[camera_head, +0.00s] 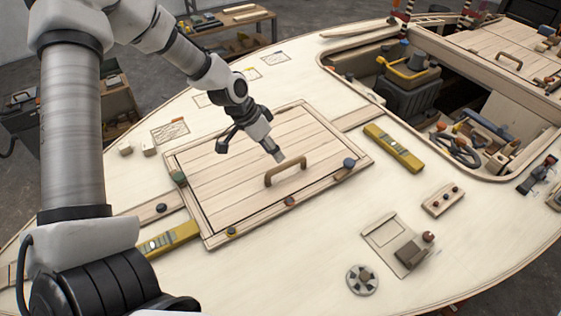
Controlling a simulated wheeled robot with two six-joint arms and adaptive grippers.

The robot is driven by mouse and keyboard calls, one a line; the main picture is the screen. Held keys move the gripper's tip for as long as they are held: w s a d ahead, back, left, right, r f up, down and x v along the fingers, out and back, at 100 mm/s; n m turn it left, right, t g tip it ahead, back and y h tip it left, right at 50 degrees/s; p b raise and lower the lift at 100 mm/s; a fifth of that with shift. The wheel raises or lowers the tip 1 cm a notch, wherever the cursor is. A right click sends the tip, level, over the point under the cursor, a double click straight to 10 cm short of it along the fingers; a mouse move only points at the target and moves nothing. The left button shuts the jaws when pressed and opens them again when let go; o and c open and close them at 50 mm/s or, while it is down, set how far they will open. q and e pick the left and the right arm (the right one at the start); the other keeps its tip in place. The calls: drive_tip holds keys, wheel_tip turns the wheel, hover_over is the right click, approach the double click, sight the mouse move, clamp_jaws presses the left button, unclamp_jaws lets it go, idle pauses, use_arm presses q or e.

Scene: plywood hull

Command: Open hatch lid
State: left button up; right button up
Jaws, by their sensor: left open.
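The hatch lid (225,185) is a planked wooden panel. It lies flat and shut within its wooden frame on the pale plywood deck. A brown arched handle (286,172) stands on the lid near its right side. My left gripper (250,152) is open and empty over the lid. Its fingers are spread, with one fingertip just behind and left of the handle. I cannot tell whether that fingertip touches anything. My right gripper is not in view.
Yellow spirit levels (393,149) lie right and left of the hatch. An open cockpit (430,95) holding tools is at the upper right. A small panel (397,243), a round vent (362,280) and a wooden block (443,200) sit on the front right deck.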

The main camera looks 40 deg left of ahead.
sight(283, 165)
use_arm(q)
drive_tip(key=b+x, duration=0.2)
drive_tip(key=x, duration=0.3)
drive_tip(key=shift+f+b, duration=0.1)
drive_tip(key=shift+b, duration=0.3)
drive_tip(key=shift+w+f, duration=0.15)
drive_tip(key=shift+f, duration=0.05)
drive_tip(key=shift+r, duration=0.15)
drive_tip(key=shift+d, duration=0.1)
drive_tip(key=shift+c, duration=0.6)
clamp_jaws()
drive_tip(key=shift+r, duration=0.1)
